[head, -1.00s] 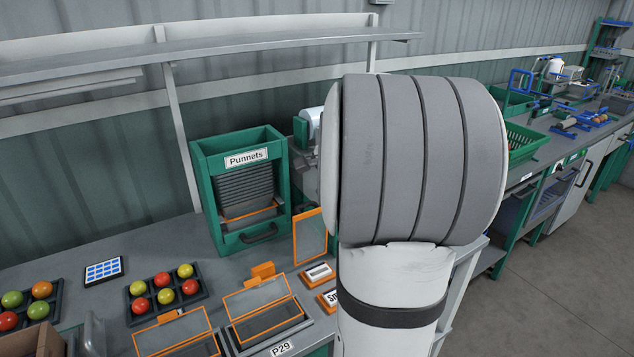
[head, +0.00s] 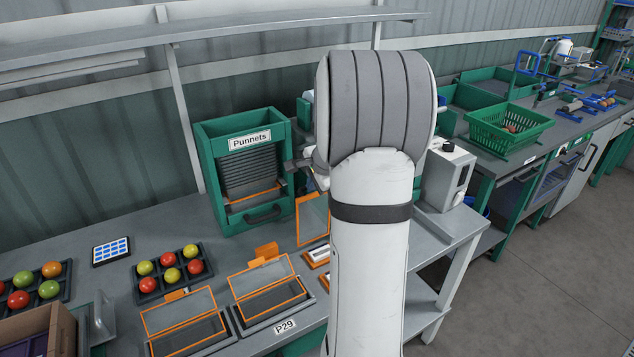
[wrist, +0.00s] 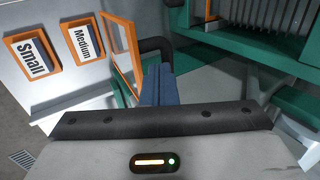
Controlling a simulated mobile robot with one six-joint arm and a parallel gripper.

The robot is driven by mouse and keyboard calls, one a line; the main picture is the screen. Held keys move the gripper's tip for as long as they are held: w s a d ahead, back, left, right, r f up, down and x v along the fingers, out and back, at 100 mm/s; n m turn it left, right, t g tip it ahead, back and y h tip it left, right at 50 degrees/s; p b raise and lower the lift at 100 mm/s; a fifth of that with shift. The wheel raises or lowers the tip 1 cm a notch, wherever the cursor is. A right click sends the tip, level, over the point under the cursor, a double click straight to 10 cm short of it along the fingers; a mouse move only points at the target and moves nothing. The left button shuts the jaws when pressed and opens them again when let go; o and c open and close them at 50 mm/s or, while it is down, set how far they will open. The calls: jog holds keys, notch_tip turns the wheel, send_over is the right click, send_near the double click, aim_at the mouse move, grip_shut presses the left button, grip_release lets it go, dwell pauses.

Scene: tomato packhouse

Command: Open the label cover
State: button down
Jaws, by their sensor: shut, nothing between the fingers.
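The label cover (head: 313,219), a clear panel in an orange frame, stands raised behind the label blocks in the head view, partly hidden by my arm. It also stands up in the wrist view (wrist: 121,52), beside the orange-edged Medium label (wrist: 82,40) and Small label (wrist: 33,58), which lie uncovered. My gripper (wrist: 157,84) shows its blue fingers shut and empty, just right of the cover's lower edge. Whether they touch the frame I cannot tell. In the head view my arm hides the fingers.
The green Punnets dispenser (head: 208,190) stands behind the cover; a dark bent bar (wrist: 155,47) shows near my fingers. Two orange-framed lidded trays (head: 266,288) lie in front, left of my arm. A grey machine (head: 444,178) stands to the right. Tomato trays (head: 172,270) are at left.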

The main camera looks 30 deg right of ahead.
jog(key=w, duration=0.3)
jog(key=w+f+p, duration=0.1)
jog(key=w, duration=0.1)
jog(key=shift+w+d, duration=0.15)
jog(key=shift+w, duration=0.15)
jog(key=shift+r, duration=0.15)
jog(key=p+v, duration=0.1)
jog(key=v, duration=0.5)
jog(key=shift+s, duration=0.1)
notch_tip(320, 180, up, 7)
jog(key=s, duration=0.1)
jog(key=shift+s+r+b, duration=0.2)
jog(key=shift+s+b, duration=0.1)
jog(key=shift+s, duration=0.05)
